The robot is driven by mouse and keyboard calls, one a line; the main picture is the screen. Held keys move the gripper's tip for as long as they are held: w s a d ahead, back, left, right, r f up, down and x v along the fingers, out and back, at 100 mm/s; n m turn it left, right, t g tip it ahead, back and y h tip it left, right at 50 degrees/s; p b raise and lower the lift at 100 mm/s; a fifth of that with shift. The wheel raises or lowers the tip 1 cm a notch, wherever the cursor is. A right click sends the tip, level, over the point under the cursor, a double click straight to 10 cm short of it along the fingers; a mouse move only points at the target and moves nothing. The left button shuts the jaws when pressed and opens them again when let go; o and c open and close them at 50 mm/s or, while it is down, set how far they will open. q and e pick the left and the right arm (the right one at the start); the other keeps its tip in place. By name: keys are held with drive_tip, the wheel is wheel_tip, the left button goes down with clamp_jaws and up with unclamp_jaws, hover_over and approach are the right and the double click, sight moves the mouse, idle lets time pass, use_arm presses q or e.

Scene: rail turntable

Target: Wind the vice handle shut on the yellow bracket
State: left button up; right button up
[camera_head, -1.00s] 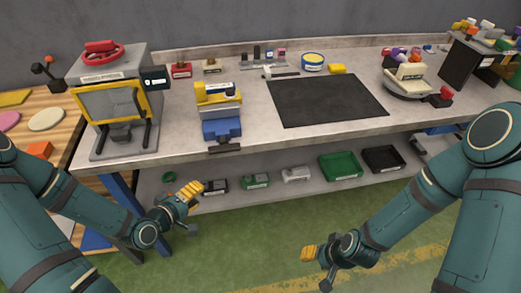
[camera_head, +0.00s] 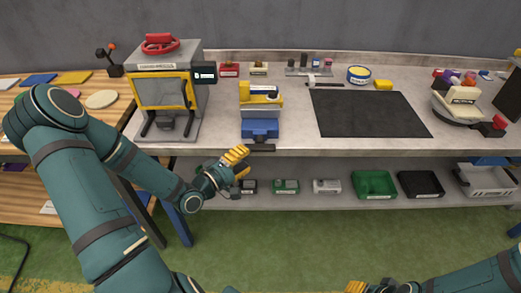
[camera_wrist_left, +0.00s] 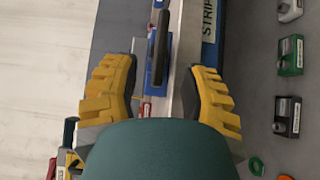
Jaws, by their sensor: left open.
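The vice (camera_head: 261,127) has a blue body and stands at the front edge of the bench. The yellow bracket (camera_head: 262,99) sits at its top; the gap at the jaws is too small to judge. The dark vice handle (camera_head: 262,148) sticks out at the bench's front edge. My left gripper (camera_head: 240,162) is open, just in front of and slightly left of the handle. In the left wrist view, the handle (camera_wrist_left: 158,45) lies between and beyond the open yellow fingers of the left gripper (camera_wrist_left: 163,72). My right gripper (camera_head: 368,287) is partly cut off at the bottom edge.
A grey machine with a yellow-framed window (camera_head: 165,90) stands left of the vice. A black mat (camera_head: 368,113) lies to the right. Below, a shelf holds small bins and a green tray (camera_head: 374,184). The floor in front is clear.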

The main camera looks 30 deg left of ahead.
sight(255, 151)
use_arm(q)
drive_tip(key=shift+b+x, duration=0.45)
drive_tip(key=shift+x, duration=2.75)
clamp_jaws()
drive_tip(key=shift+r, duration=0.1)
